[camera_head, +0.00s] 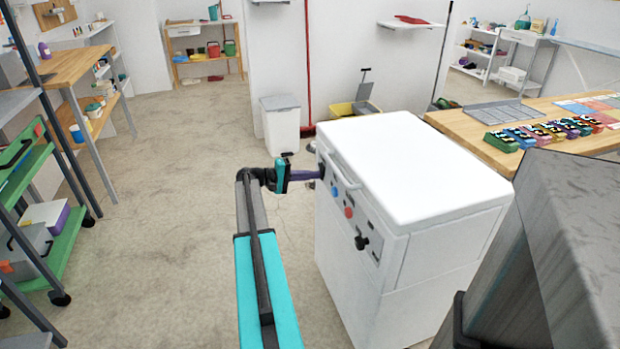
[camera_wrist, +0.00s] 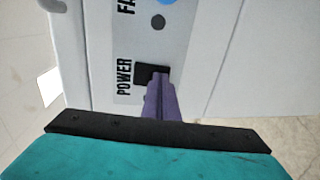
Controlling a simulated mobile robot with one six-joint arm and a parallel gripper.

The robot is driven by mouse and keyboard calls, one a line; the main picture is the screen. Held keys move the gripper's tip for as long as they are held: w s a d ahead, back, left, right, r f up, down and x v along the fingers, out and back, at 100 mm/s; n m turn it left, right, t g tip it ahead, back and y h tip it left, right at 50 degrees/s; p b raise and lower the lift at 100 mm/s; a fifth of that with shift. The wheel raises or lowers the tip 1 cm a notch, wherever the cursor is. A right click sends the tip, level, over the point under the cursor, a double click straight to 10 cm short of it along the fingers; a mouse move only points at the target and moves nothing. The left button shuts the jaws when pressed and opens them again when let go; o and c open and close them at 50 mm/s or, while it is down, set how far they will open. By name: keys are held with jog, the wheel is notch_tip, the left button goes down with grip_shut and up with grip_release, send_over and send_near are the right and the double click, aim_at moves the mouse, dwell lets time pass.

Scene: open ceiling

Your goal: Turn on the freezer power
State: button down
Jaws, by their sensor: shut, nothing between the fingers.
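The white freezer (camera_head: 413,180) stands in the middle right of the head view, with a control panel on the side facing my arm. The panel has a blue button, a red button and a dark knob. In the wrist view the panel (camera_wrist: 130,20) carries the word POWER beside a black switch (camera_wrist: 146,72). My gripper (camera_head: 318,173) is shut and empty, with its purple fingers at the panel. In the wrist view the purple fingertips (camera_wrist: 158,80) overlap the switch's lower right part. I cannot tell whether they touch it or whether the switch is pressed.
A wooden table (camera_head: 470,118) with several colourful items stands right of the freezer. A white bin (camera_head: 280,130) and a yellow bucket (camera_head: 350,108) stand behind it. A green shelf cart (camera_head: 45,255) is at the left. The floor between is clear.

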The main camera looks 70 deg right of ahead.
jog(key=shift+s+d, duration=0.1)
jog(key=shift+s, duration=0.05)
dwell(0.3)
jog(key=w+a+f, duration=0.2)
jog(key=w+a, duration=0.7)
jog(key=w, duration=0.2)
jog(key=shift+f, duration=0.2)
jog(key=shift+d, duration=0.1)
dwell(0.3)
